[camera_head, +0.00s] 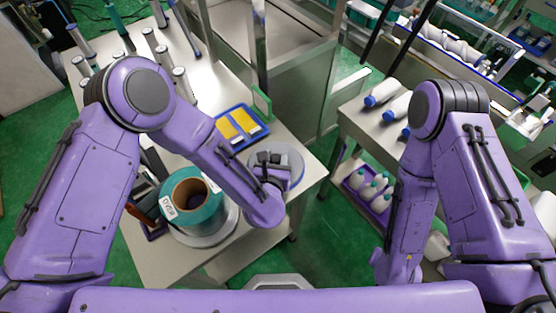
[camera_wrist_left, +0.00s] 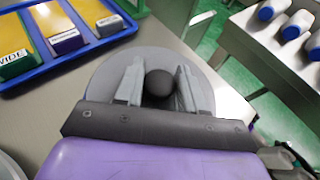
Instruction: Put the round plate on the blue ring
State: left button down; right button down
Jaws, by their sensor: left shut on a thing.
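The round plate (camera_head: 292,157) is a flat grey disc near the right corner of the steel table. It also shows in the left wrist view (camera_wrist_left: 107,78), with a dark round knob (camera_wrist_left: 159,83) at its middle. My left gripper (camera_head: 270,168) is over the plate and shut on the knob, one finger on each side; it also shows in the left wrist view (camera_wrist_left: 158,88). I cannot tell whether the plate touches the table. My right gripper is out of view.
A blue tray (camera_head: 236,143) with yellow and grey blocks lies behind the plate. Several metal cylinders stand at the table's back left. A second table (camera_head: 362,122) with white blue-capped bottles is on the right, across a gap of green floor.

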pick_arm(q)
jog(key=shift+w, duration=0.15)
jog(key=c, duration=1)
grip_release()
jog(key=shift+s, duration=0.25)
jog(key=o, duration=0.3)
jog(key=shift+w, duration=0.1)
jog(key=shift+r, duration=0.25)
jog(key=b+v, duration=0.3)
jog(key=v, duration=0.8)
jog(key=shift+f, duration=0.1)
jog(key=shift+s+r, duration=0.25)
jog(key=shift+s, duration=0.25)
